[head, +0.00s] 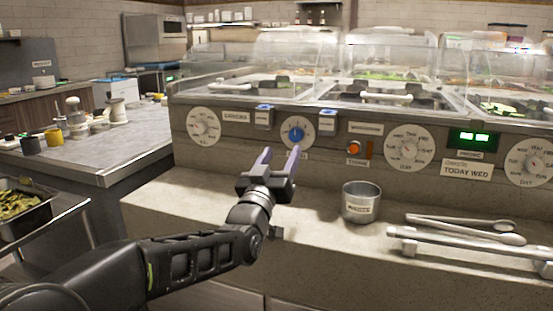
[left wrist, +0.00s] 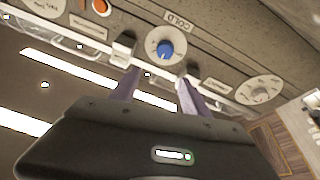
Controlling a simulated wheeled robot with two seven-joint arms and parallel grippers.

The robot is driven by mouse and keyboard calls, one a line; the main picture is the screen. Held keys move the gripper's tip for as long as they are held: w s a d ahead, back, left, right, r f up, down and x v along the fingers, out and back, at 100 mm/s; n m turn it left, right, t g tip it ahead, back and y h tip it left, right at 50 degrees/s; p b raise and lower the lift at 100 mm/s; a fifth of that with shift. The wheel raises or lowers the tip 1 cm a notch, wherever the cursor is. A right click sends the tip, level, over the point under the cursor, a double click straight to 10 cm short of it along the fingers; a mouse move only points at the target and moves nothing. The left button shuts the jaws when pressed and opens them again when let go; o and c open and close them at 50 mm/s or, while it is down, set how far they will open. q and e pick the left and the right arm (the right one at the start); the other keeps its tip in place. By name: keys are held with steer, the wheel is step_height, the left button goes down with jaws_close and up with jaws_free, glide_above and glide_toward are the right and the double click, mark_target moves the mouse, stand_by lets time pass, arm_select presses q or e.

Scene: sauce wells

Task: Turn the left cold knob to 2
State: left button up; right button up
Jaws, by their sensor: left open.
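The knob with the blue centre (head: 296,134) sits on a white round dial on the front panel of the counter unit. In the left wrist view the blue knob (left wrist: 165,49) shows beside a label reading COLD. My left gripper (head: 282,160) is open and empty, just below and in front of this dial, with its fingers pointing at the panel. In the left wrist view my left gripper (left wrist: 157,88) has a finger to either side below the knob, apart from it. The dial numbers are too small to read. My right gripper is not in view.
An orange button (head: 354,147) and more white dials (head: 409,147) are on the panel. A metal cup (head: 361,202) and tongs (head: 465,225) rest on the ledge to the right. Clear lids (head: 390,65) cover the food wells above. The ledge left of the cup is clear.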

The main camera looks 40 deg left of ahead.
arm_select(q)
steer(key=s, duration=0.1)
steer(key=s+d, duration=0.1)
steer(key=shift+s, duration=0.35)
stand_by(0.4)
